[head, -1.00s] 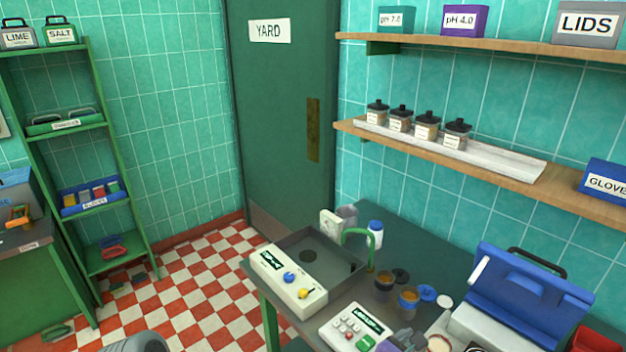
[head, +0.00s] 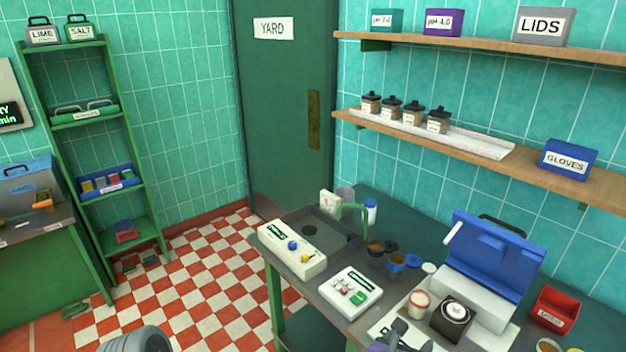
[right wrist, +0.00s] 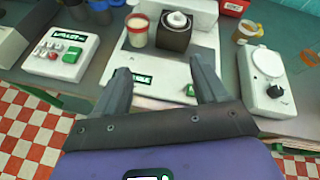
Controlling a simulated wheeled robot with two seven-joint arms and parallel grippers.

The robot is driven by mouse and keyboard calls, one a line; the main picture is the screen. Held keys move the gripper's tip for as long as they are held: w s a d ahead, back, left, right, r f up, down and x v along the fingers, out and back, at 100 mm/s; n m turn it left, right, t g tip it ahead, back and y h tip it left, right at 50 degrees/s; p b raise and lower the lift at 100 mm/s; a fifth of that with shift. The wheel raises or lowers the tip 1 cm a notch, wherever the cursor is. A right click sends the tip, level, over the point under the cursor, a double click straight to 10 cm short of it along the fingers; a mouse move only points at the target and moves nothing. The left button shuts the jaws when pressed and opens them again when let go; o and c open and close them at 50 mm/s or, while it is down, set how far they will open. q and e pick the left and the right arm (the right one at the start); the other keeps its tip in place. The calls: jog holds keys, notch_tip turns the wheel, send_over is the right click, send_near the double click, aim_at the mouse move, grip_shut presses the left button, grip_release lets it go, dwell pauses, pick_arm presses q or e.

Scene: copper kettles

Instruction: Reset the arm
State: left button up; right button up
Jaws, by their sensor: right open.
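My right gripper (head: 402,334) shows at the bottom edge of the head view, over the front of the dark bench (head: 340,312). In the right wrist view my right gripper (right wrist: 162,80) has its two grey fingers spread wide, with nothing between them. Beyond the fingertips is a pale device (right wrist: 150,72) with a jar of cream-coloured contents (right wrist: 138,32) and a dark block with a white round top (right wrist: 174,34). The fingers look apart from these. My left gripper is in neither current view.
A white keypad box (head: 350,291), an open blue case (head: 490,255), several amber jars and a red bin (head: 556,310) crowd the bench. In the wrist view a white dial instrument (right wrist: 266,82) stands right of the fingers. The checkered floor (head: 200,285) left of the bench is mostly clear.

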jog(key=a+f+n+g+y, duration=0.1)
jog(key=a+f+n+y, duration=0.25)
jog(key=f+n, duration=0.7)
jog(key=a+f+n+g+y, duration=0.1)
jog(key=a+f+n+y, duration=0.3)
jog(key=f+n, duration=0.65)
jog(key=s+a+f+n+g+y, duration=0.2)
jog(key=s+f+n+g+y, duration=0.15)
jog(key=s+f+n, duration=0.4)
jog(key=s+a+f+n+g+y, duration=0.15)
jog(key=s+f+n+g, duration=0.3)
jog(key=s+n, duration=0.55)
pick_arm(q)
notch_tip(320, 180, down, 8)
jog(key=b, duration=0.8)
jog(key=shift+f, duration=0.15)
pick_arm(e)
notch_tip(320, 180, down, 8)
jog(key=t, duration=0.1)
jog(key=shift+w+f, duration=0.15)
jog(key=shift+w, duration=0.1)
jog(key=shift+d, duration=0.1)
